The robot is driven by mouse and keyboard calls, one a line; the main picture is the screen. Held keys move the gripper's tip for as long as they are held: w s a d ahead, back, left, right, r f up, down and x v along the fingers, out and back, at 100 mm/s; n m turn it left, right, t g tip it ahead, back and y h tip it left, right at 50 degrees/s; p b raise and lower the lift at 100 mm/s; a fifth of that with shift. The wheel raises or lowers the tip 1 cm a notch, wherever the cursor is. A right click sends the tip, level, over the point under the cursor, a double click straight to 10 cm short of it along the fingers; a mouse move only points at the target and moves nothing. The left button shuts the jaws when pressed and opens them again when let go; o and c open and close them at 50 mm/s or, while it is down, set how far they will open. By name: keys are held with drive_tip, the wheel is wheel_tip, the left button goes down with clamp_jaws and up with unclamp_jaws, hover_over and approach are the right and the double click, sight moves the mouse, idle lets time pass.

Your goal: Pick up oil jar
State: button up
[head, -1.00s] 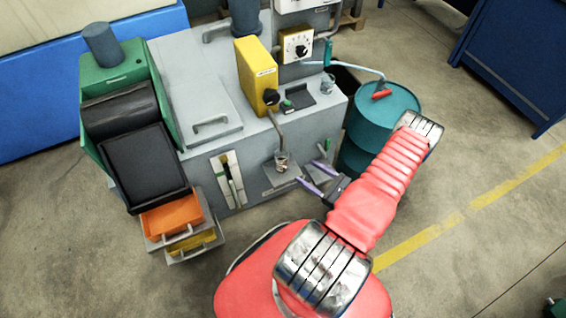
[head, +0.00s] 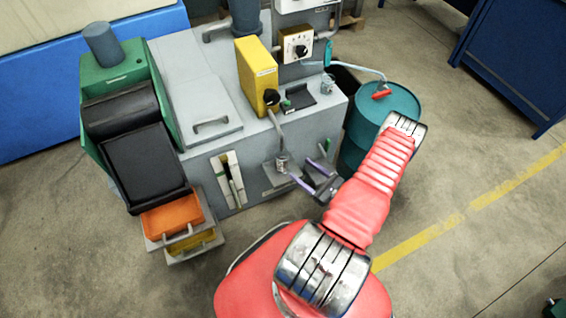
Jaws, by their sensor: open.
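A small clear glass jar (head: 282,162), which looks like the oil jar, stands upright on a small grey shelf (head: 270,181) at the front of the machine, under the end of a bent pipe. My gripper (head: 299,168) is open, with two purple fingers pointing up and left at the jar. The jar is just beyond the fingertips; contact cannot be told from this view. Nothing shows between the fingers.
The grey machine (head: 318,122) carries a yellow box (head: 256,76) and another small glass jar (head: 327,84) on top. A teal barrel (head: 400,100) stands right of the machine. Brushes (head: 232,180) hang left of the shelf.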

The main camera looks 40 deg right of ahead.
sight(287, 159)
drive_tip(key=shift+w+a, duration=0.15)
drive_tip(key=shift+w, duration=1)
drive_tip(key=shift+w+a, duration=0.1)
drive_tip(key=shift+w, duration=1.05)
drive_tip(key=shift+w+a+f, duration=0.1)
drive_tip(key=shift+w+a, duration=0.05)
drive_tip(key=shift+w, duration=1.15)
drive_tip(key=shift+w+a+f, duration=0.1)
drive_tip(key=shift+w, duration=1.2)
clamp_jaws()
drive_tip(key=shift+r, duration=0.1)
